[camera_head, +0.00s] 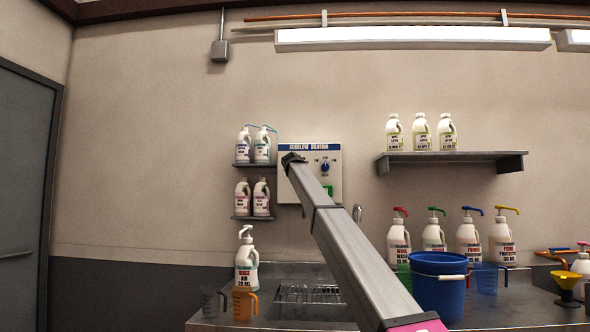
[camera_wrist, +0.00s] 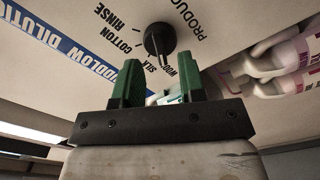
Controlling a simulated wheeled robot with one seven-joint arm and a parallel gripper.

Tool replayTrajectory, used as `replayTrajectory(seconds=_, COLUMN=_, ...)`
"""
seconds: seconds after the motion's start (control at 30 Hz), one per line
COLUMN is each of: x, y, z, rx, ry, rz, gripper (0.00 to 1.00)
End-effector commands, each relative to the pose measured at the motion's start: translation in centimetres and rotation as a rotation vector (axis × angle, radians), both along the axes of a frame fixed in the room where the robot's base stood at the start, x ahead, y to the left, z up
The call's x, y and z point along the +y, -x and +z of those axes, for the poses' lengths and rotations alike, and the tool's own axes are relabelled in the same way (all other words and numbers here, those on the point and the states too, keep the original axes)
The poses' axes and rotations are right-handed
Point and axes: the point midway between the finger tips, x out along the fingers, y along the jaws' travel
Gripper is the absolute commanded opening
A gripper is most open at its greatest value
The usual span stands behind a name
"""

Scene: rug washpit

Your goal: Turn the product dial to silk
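The dilution panel (camera_head: 334,190) is a pale box on the wall with a blue title strip. In the wrist view, the black round product dial (camera_wrist: 160,40) sits on the panel, ringed by RINSE, COTTON, SILK and WOOL labels. The dial lies ahead of the fingertips, apparently not touched. In the head view, my gripper (camera_head: 293,158) is at the panel's left part, and my arm hides that side.
A second, blue knob (camera_head: 325,167) is on the panel's right. Bottles (camera_head: 262,146) stand on small shelves close to the panel's left. Below are a metal sink counter (camera_head: 290,270), pump bottles (camera_head: 468,240) and a blue bucket (camera_head: 438,290). A wall shelf (camera_head: 450,156) is at right.

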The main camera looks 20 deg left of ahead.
Motion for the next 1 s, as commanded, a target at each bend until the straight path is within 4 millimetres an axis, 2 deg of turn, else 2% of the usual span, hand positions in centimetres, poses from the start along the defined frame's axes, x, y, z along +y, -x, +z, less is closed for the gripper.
replayTrajectory(seconds=0.03, x=0.4, y=-1.2, z=0.1, rx=0.000, ry=0.000, rz=-0.001, gripper=0.37)
replayTrajectory(seconds=0.2, x=0.7, y=-3.1, z=0.1, rx=0.001, ry=-0.001, rz=-0.001, gripper=0.37)
replayTrajectory(seconds=0.53, x=0.7, y=-3.4, z=0.0, rx=0.000, ry=0.000, rz=-0.001, gripper=0.37)
replayTrajectory(seconds=0.63, x=0.7, y=-3.4, z=0.0, rx=0.000, ry=0.000, rz=-0.001, gripper=0.05)
replayTrajectory(seconds=0.67, x=0.7, y=-3.4, z=0.0, rx=0.000, ry=0.000, rz=-0.001, gripper=0.00)
replayTrajectory(seconds=1.0, x=0.7, y=-3.4, z=0.0, rx=0.006, ry=-0.024, rz=-0.001, gripper=0.00)
